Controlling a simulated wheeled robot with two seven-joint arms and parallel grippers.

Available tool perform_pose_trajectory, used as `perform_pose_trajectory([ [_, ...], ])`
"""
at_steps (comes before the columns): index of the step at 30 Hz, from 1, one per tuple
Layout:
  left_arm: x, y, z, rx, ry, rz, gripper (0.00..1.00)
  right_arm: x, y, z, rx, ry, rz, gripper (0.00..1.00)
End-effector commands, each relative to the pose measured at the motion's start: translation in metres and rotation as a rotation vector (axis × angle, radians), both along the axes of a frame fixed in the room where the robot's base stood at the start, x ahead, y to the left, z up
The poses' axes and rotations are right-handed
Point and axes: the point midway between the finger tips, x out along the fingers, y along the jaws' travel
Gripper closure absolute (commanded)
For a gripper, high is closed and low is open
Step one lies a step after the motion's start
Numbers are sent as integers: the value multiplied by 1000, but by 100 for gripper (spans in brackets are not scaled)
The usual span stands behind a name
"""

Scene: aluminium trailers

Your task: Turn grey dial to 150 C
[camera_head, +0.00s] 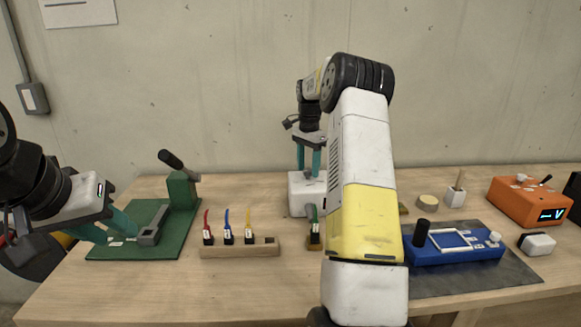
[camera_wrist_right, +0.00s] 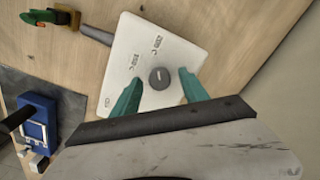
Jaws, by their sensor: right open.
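The grey dial (camera_wrist_right: 159,78) is a round knob with a short pale mark, on top of a white box (camera_wrist_right: 128,48). Small printed labels lie around it, too small to read surely. In the head view the white box (camera_head: 297,197) stands behind my right arm, partly hidden. My right gripper (camera_wrist_right: 163,76) is open, with its teal fingers on either side of the dial. I cannot tell whether they touch it. In the head view my right gripper (camera_head: 308,170) is over the box. My left gripper (camera_head: 113,233) looks open over the green base, near a grey block.
A green base (camera_head: 165,247) with a lever stands left. A wooden block (camera_head: 240,250) holds coloured cables, and a green connector (camera_head: 314,236) sits near the white box. A blue device (camera_head: 455,252) and orange box (camera_head: 527,206) are right. The wall rises behind.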

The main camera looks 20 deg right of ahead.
Motion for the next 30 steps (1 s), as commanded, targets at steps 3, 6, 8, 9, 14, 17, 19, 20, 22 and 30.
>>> perform_pose_trajectory([
  [3,0,0,0,0,0,0,64,0,0,-2,0,0,0,48],
  [6,0,0,0,0,0,0,64,0,0,-2,-1,0,0,48],
  [8,0,0,0,0,0,0,64,0,0,-2,-1,0,0,48],
  [9,0,0,0,0,0,0,64,0,0,-2,-1,0,0,56],
  [14,0,0,0,0,0,0,64,0,0,-1,-1,-1,0,87],
  [17,0,0,0,0,0,0,64,0,0,-1,-1,-1,0,100],
  [19,0,0,0,0,0,0,64,0,0,-1,-1,-1,0,100],
  [20,0,0,0,0,0,0,64,0,0,-1,-1,-1,1,100],
  [22,0,0,0,0,0,0,64,0,0,-1,-1,-1,6,100],
  [30,0,0,0,0,0,0,64,0,0,-1,-1,-2,94,100],
])
